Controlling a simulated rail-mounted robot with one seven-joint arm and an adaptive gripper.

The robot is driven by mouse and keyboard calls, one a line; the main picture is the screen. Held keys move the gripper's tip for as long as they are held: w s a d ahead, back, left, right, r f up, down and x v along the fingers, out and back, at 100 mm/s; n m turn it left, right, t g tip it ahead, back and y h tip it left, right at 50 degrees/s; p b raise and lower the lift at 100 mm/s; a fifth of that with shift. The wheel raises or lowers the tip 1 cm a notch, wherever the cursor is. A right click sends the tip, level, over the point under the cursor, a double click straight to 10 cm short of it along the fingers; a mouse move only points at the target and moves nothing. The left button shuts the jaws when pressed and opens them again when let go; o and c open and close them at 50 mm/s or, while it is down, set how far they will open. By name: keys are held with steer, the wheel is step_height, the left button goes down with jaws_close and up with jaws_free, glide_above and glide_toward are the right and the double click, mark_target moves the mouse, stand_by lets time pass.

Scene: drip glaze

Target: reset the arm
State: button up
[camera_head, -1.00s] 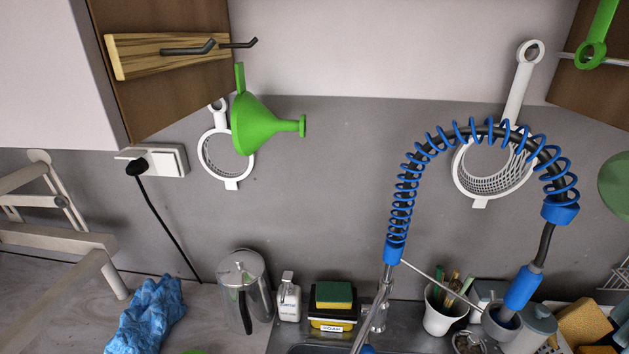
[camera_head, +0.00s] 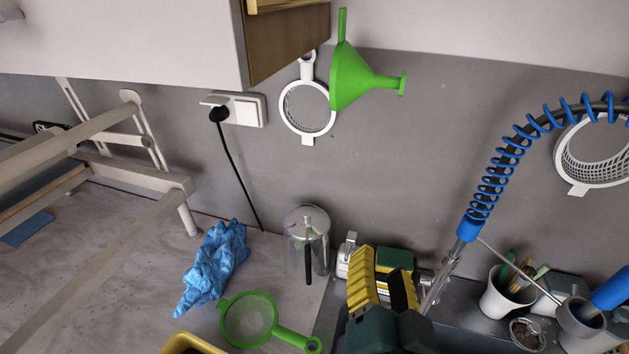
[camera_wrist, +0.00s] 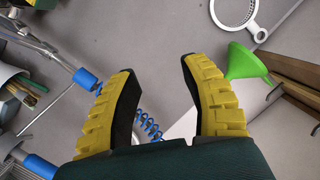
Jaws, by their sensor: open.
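My gripper (camera_head: 383,285) shows at the bottom of the head view, with yellow ribbed fingers and a dark green body. It stands in front of the soap and sponge area beside the sink. In the wrist view my gripper (camera_wrist: 158,82) has its two fingers wide apart with nothing between them. Past the fingertips lies the grey wall, and the blue spring hose (camera_wrist: 148,127) shows between the fingers farther off. A green funnel (camera_head: 362,78) hangs on the wall up and left of my gripper; it also shows in the wrist view (camera_wrist: 245,63).
The blue coiled tap hose (camera_head: 492,180) and a cup of brushes (camera_head: 497,298) stand right. A wooden rack (camera_head: 120,175) fills the left. The middle wall is bare.

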steer(key=s+a+r+n+t+y+p, duration=0.1)
steer(key=s+r+n+t+p, duration=0.1)
steer(key=r+p, duration=1.2)
steer(key=s+a+r+n+t+p, duration=0.1)
steer(key=r+n+t+p, duration=0.3)
steer(key=r+p, duration=1)
step_height(320, 180, up, 13)
steer(key=shift+s+a+r+n+y, duration=0.1)
steer(key=shift+s+a+n+y, duration=0.3)
steer(key=shift+s+n, duration=0.55)
steer(key=shift+w+n, duration=0.25)
